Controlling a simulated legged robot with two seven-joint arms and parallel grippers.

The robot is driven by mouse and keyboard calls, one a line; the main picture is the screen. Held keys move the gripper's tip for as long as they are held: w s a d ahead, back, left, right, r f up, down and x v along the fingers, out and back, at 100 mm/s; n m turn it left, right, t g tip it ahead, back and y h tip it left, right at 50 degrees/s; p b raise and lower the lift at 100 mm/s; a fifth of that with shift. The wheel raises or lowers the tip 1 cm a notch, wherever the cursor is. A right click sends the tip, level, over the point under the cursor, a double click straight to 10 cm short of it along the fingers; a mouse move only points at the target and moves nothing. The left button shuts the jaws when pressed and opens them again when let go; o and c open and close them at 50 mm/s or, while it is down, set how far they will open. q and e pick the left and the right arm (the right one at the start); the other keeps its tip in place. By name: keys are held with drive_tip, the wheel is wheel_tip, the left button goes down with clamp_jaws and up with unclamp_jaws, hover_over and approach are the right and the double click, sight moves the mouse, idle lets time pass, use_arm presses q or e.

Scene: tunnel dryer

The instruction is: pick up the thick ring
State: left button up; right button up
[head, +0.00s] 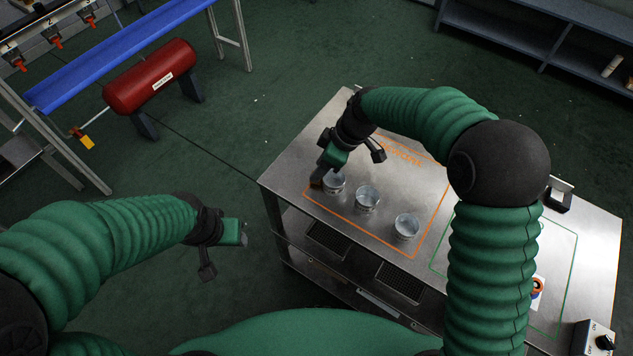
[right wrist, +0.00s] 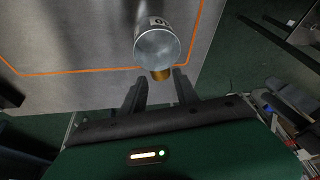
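Three round silvery metal pieces like short cans stand in a row on the steel table: one by my right gripper (head: 334,183), a middle one (head: 368,198) and a near one (head: 407,227). I cannot tell which piece is the thick ring. My right gripper (right wrist: 160,88) is open, fingers apart, with one silvery can (right wrist: 157,46) just beyond its fingertips in the right wrist view. A small brass-coloured piece (right wrist: 161,74) shows between the fingertips, partly hidden by the can; contact is unclear. My left gripper (head: 242,236) hangs away from the table; its finger gap cannot be seen.
The steel table (head: 300,150) has an orange outline around the cans and a green outline at the right. An orange-and-white round item (head: 538,287) and a switch box (head: 595,340) are at the right. A red tank (head: 150,78) and blue conveyor (head: 110,62) stand upper left.

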drive_tip(key=x, duration=0.2)
drive_tip(key=b+x, duration=0.1)
drive_tip(key=shift+w+d+f, duration=0.1)
drive_tip(key=shift+d+f, duration=0.1)
drive_tip(key=shift+f, duration=0.1)
drive_tip(key=shift+r, duration=0.15)
clamp_jaws()
use_arm(q)
drive_tip(key=shift+s+x, duration=0.25)
drive_tip(key=shift+x, duration=0.8)
use_arm(e)
drive_tip(key=shift+r, duration=0.15)
use_arm(q)
drive_tip(key=shift+w+r+p, duration=0.1)
drive_tip(key=shift+r+p, duration=0.75)
drive_tip(key=shift+p, duration=0.2)
use_arm(e)
wheel_tip(320, 180, up, 10)
drive_tip(key=shift+f, duration=0.2)
